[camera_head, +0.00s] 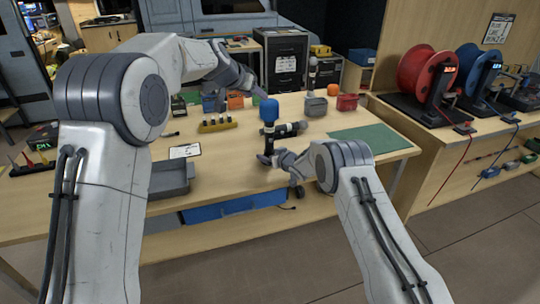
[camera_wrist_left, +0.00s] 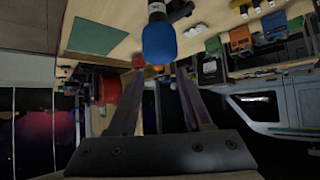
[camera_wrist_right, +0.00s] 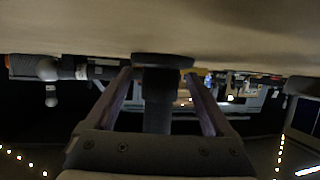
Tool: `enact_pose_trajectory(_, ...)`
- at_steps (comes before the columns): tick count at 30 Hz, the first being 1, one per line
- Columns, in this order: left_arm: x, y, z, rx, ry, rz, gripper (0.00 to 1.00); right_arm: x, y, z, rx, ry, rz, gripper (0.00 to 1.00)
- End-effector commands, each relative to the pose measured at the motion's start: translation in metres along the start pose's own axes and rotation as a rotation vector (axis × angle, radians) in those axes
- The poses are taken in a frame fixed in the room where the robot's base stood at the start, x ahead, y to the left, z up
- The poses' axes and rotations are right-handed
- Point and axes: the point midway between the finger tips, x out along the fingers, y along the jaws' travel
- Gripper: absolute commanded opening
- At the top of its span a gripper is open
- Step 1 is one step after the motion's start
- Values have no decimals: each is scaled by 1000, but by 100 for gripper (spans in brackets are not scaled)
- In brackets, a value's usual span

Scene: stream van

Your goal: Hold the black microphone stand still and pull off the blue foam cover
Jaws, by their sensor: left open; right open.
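The blue foam cover (camera_head: 269,111) sits on top of the upright black microphone stand (camera_head: 268,145) on the wooden table. My left gripper (camera_head: 260,93) is open just above and beside the cover. In the left wrist view the cover (camera_wrist_left: 159,41) lies just beyond the open fingertips (camera_wrist_left: 161,74), not between them. My right gripper (camera_head: 270,159) is open low at the stand, near its base. In the right wrist view the dark stand pole (camera_wrist_right: 157,100) runs between the open fingers (camera_wrist_right: 160,77), below the round base (camera_wrist_right: 162,60) in the picture. Finger contact is not visible.
A grey tray (camera_head: 171,181) and a white card (camera_head: 185,151) lie left on the table. A yellow block with several dark pegs (camera_head: 217,125) stands behind them. A green mat (camera_head: 369,138) lies right.

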Motion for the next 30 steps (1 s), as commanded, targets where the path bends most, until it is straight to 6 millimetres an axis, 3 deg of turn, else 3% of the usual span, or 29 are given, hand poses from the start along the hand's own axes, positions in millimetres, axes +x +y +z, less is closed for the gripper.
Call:
enact_pose_trajectory(10,0,0,0,0,0,0,50,2,0,0,0,0,0,87)
enact_pose_trajectory(17,0,0,0,0,0,0,50,2,0,0,0,-1,0,0)
enact_pose_trajectory(18,0,0,0,0,0,0,54,2,0,0,0,-1,0,0)
enact_pose_trajectory(21,1,2,0,-3,6,-1,92,2,0,1,0,-1,0,0)
enact_pose_trajectory(22,2,4,0,-5,12,-4,100,2,0,1,0,-2,0,0)
enact_pose_trajectory(30,24,37,4,-98,146,-95,100,2,0,1,0,-3,0,0)
